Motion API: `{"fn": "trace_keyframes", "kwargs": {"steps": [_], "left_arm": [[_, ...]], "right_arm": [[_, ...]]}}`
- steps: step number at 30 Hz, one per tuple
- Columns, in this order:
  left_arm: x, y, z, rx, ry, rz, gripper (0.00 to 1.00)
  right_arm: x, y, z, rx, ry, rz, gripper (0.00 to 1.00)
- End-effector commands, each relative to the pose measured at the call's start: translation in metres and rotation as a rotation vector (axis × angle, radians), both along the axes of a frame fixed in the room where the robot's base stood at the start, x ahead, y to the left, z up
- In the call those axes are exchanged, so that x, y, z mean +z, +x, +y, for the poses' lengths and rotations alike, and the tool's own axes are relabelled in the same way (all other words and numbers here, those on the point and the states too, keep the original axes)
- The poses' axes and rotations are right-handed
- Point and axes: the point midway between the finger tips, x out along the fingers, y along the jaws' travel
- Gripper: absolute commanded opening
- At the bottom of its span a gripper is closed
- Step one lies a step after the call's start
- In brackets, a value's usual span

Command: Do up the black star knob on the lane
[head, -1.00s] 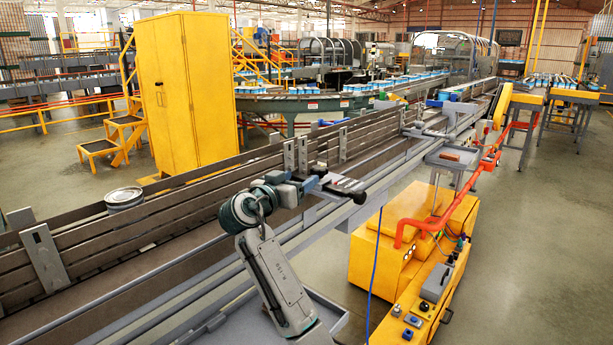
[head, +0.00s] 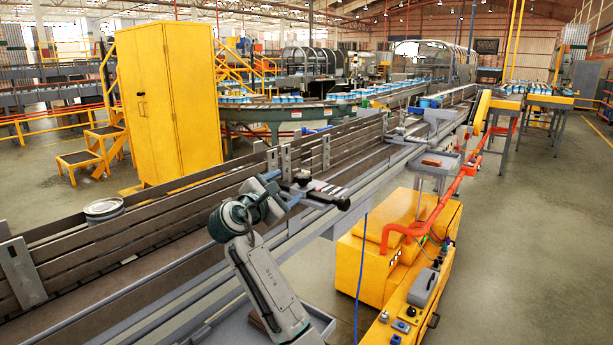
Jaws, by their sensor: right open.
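My right gripper (head: 318,189) is open at the near side of the lane (head: 175,228), close to the upright grey rail brackets. My right arm rises from the bottom of the head view and bends over the near rail. A small dark shape that may be the black star knob (head: 302,178) shows beside the jaws, by the brackets. It is too small and dark against the gripper to make out its star form, or whether the jaws touch it. My left gripper is not in view.
Grey brackets (head: 285,158) stand on the slatted side rails. A grey tray (head: 436,167) holds a brown block beyond the gripper. A yellow machine (head: 375,250) with a red pipe stands at right; floor beyond it is clear.

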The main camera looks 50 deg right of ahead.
Motion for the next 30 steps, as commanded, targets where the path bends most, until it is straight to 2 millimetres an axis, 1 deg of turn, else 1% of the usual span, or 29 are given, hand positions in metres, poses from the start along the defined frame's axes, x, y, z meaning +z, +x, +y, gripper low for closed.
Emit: {"fn": "trace_keyframes", "kwargs": {"steps": [1, 3, 6, 9, 12, 14, 17, 20, 27, 30], "left_arm": [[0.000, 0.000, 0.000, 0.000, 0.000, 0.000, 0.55], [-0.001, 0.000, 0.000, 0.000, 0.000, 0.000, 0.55], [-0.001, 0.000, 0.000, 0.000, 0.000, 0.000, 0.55], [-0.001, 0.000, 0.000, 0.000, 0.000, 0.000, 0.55], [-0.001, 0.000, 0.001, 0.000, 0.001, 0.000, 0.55], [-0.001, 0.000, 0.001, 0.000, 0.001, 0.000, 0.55], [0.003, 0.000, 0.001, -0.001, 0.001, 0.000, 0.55], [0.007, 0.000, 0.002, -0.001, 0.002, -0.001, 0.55], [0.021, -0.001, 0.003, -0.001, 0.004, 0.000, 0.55], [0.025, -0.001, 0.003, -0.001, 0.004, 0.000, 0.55]], "right_arm": [[0.000, 0.000, -0.001, 0.000, -0.027, 0.109, 0.64], [-0.001, 0.000, -0.002, 0.000, -0.065, 0.262, 0.64], [-0.001, 0.001, -0.004, -0.001, -0.111, 0.448, 0.64], [-0.002, 0.001, -0.004, -0.001, -0.143, 0.580, 0.64], [-0.002, 0.001, -0.005, -0.001, -0.162, 0.656, 0.64], [-0.001, 0.001, -0.007, -0.001, -0.169, 0.679, 0.64], [0.000, 0.003, -0.014, -0.003, -0.172, 0.691, 0.64], [0.001, 0.006, -0.029, -0.005, -0.173, 0.691, 0.64], [0.002, 0.017, -0.074, -0.003, -0.171, 0.690, 0.64], [0.001, 0.021, -0.089, -0.003, -0.172, 0.689, 0.64]]}}
